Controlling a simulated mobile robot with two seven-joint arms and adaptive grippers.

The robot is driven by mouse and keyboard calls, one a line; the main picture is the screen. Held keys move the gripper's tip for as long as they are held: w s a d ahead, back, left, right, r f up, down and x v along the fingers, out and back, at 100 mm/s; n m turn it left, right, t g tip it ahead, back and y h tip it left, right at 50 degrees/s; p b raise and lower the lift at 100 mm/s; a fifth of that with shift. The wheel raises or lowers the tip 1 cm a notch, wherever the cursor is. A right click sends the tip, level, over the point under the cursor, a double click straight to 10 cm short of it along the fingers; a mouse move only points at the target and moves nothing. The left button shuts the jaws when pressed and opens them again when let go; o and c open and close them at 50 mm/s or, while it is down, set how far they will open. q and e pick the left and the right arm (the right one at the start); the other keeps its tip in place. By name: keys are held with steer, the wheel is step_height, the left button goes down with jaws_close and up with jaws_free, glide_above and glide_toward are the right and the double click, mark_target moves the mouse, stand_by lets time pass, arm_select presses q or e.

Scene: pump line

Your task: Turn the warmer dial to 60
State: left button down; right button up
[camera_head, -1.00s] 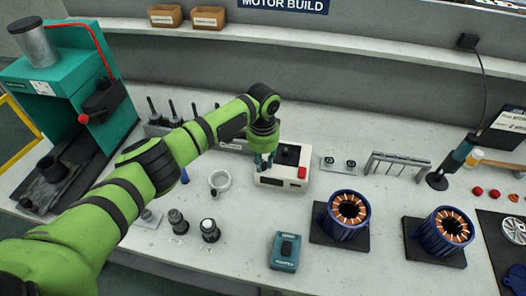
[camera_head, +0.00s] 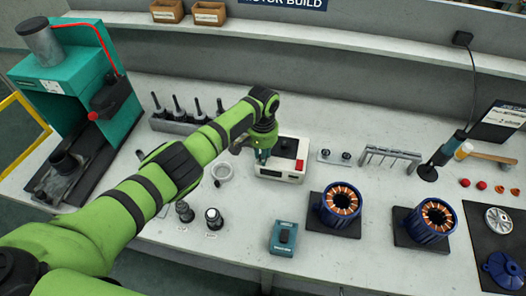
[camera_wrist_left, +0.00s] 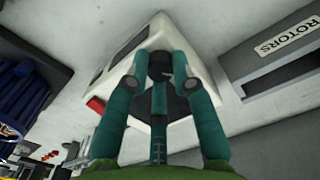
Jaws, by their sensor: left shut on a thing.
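The warmer (camera_head: 283,172) is a small white box with a dark top plate and a red part at its right front corner. It stands on the bench in the middle of the head view. My left gripper (camera_head: 263,155) is over the warmer's left part, reaching down to it. In the left wrist view my gripper (camera_wrist_left: 166,68) is shut on a small dark round dial (camera_wrist_left: 159,66) on the white warmer (camera_wrist_left: 196,62). The dial's markings and setting cannot be read. My right gripper is not in view.
A teal box (camera_head: 284,238) and blue stators (camera_head: 340,208) stand in front and to the right. A rotor rack (camera_wrist_left: 270,62) is close beside the warmer.

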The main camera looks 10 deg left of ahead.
arm_select(q)
steer(key=shift+s+f, duration=0.1)
stand_by(0.3)
steer(key=c, duration=1.1)
jaws_free()
steer(key=shift+o, duration=0.2)
step_height(320, 180, up, 12)
